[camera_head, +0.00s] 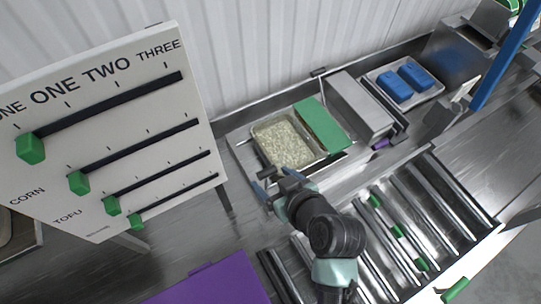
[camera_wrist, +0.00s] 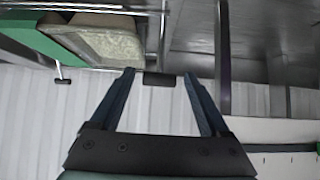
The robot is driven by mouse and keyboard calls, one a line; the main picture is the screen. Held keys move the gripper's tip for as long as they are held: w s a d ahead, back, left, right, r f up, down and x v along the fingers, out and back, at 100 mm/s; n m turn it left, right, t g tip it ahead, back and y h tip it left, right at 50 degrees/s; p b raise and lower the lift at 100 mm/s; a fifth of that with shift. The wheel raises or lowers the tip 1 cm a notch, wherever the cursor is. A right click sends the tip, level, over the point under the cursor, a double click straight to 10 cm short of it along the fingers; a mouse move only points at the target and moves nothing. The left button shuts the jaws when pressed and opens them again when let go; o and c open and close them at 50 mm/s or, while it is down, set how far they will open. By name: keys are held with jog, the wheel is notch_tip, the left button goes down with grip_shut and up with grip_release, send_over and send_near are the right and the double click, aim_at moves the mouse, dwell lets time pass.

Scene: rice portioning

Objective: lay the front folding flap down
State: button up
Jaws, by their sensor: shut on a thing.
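My gripper (camera_head: 275,182) is at the near left corner of the rice bin. In the wrist view, its two blue fingers (camera_wrist: 158,82) are on either side of a small dark block (camera_wrist: 159,79), shut on it. The block sits at the end of a thin metal edge (camera_wrist: 163,40). I cannot tell for sure whether it is the front folding flap's tab. The flap's outline is not clear, and my gripper and arm hide part of the area in front of the bin.
The rice bin (camera_head: 254,133) and a green panel (camera_head: 322,124) lie in a metal frame before a corrugated wall. A steel box (camera_head: 358,108) and a tray with two blue blocks (camera_head: 394,87) stand to the right. Metal rollers are nearer; a slider board (camera_head: 110,110) stands left.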

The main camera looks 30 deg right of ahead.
jog(key=shift+s+f, duration=0.3)
jog(key=shift+s, duration=0.35)
jog(key=shift+c, duration=0.2)
jog(key=shift+s+f, duration=0.1)
jog(key=shift+s, duration=0.2)
jog(key=shift+c, duration=1.2)
jog(key=shift+s, duration=0.15)
jog(key=c, duration=0.5)
jog(key=shift+s+f+b, duration=0.3)
jog(key=shift+s+b, duration=0.05)
jog(key=shift+s, duration=0.25)
jog(key=shift+s+f+b, duration=0.3)
jog(key=shift+s, duration=0.25)
jog(key=shift+c, duration=0.2)
jog(key=shift+s+d+f+b, duration=0.1)
jog(key=shift+s+f+b, duration=0.35)
jog(key=shift+s, duration=0.6)
jog(key=shift+s+f+b, duration=0.3)
jog(key=shift+s+f, duration=0.15)
jog(key=shift+s, duration=0.55)
jog(key=shift+s+d+f+b, duration=0.1)
jog(key=shift+s+f+b, duration=0.35)
jog(key=shift+s, duration=0.6)
